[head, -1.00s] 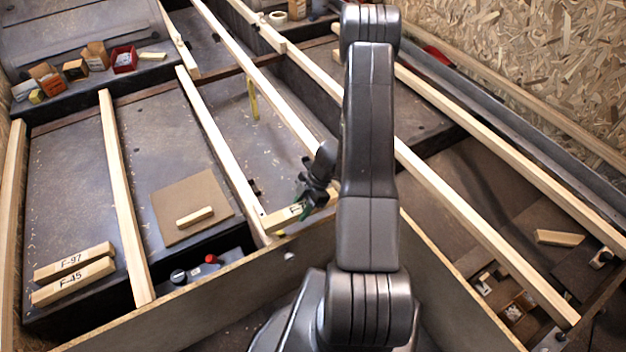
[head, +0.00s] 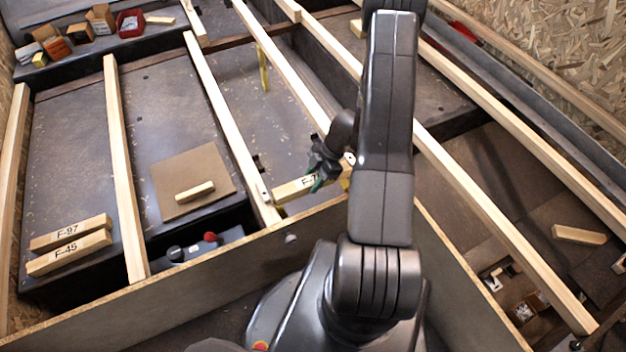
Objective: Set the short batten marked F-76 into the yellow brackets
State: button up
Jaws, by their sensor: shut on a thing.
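The short batten (head: 291,189) is pale wood with a partly covered black label that reads "F-7". My gripper (head: 324,175) is shut on it near its right part and hides the end of the label. The batten lies across the gap between two long battens, with its left end close to the left long batten (head: 222,110). I cannot tell whether it touches either one or is seated. A yellow bracket (head: 263,70) shows farther back in the same bay. Another yellow piece (head: 346,177) shows just right of my gripper, partly hidden by my arm.
Two short battens marked F-97 (head: 70,233) and F-45 (head: 68,253) lie at the left. A small unmarked block (head: 195,192) rests on a brown board (head: 168,168). Small boxes (head: 100,18) and a red bin (head: 130,22) stand at the back left. A front panel edge (head: 200,268) runs below.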

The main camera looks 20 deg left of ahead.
jog(key=shift+f+b, duration=1.75)
jog(key=shift+b, duration=0.3)
jog(key=shift+f+p, duration=0.55)
jog(key=shift+f, duration=0.35)
jog(key=shift+w+p, duration=0.1)
jog(key=shift+p, duration=0.4)
jog(key=o, duration=1.2)
jog(key=shift+d, duration=0.1)
